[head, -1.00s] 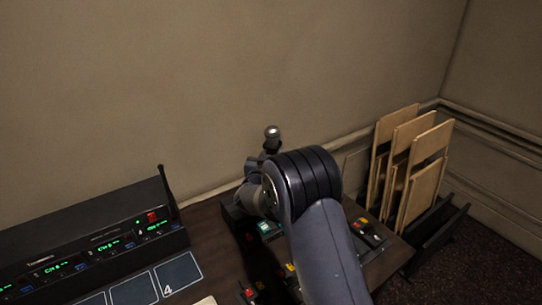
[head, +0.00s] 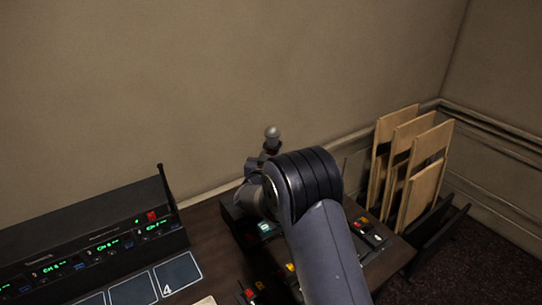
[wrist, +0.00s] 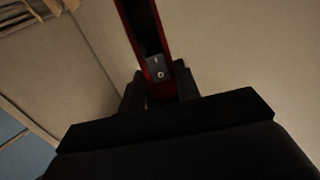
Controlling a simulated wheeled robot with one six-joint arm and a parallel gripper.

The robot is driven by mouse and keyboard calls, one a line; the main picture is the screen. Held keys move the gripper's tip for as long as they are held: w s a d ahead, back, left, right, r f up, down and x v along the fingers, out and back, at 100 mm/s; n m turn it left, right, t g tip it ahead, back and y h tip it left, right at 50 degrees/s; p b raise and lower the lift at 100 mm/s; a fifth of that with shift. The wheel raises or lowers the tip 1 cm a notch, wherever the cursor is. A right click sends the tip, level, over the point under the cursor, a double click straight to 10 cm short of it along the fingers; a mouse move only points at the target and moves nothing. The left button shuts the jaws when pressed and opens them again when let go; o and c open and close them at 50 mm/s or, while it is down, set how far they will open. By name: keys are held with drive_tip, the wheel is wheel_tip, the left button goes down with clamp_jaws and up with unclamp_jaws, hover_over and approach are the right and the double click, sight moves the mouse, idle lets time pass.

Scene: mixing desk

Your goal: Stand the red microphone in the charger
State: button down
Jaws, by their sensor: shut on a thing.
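The red microphone (wrist: 144,35) runs up from between the two dark fingers of my gripper (wrist: 160,90) in the wrist view. It has a black strip and a small switch plate. My gripper is shut on it. In the head view the microphone's silver-grey head (head: 272,132) stands up above my wrist, roughly upright, against the wall. My arm hides most of its body. A dark unit with a small teal display (head: 264,229) sits under my wrist. It may be the charger, but my arm covers much of it and I cannot make out its slots.
A black receiver rack (head: 85,245) with green displays and an antenna stands at the left. Numbered dark squares (head: 178,272) lie before it. Small items with red and yellow parts (head: 368,232) are right of my arm. Wooden boards (head: 425,195) stand in a rack at the right.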

drive_tip(key=shift+f+b, duration=2.9)
drive_tip(key=shift+f, duration=0.5)
drive_tip(key=shift+c, duration=1.8)
unclamp_jaws()
drive_tip(key=v, duration=1)
drive_tip(key=shift+r+b, duration=0.3)
drive_tip(key=shift+r, duration=0.15)
drive_tip(key=shift+f+x, duration=0.15)
drive_tip(key=shift+x, duration=1.4)
drive_tip(key=shift+f+x, duration=0.15)
drive_tip(key=shift+x, duration=1.45)
drive_tip(key=shift+s, duration=0.1)
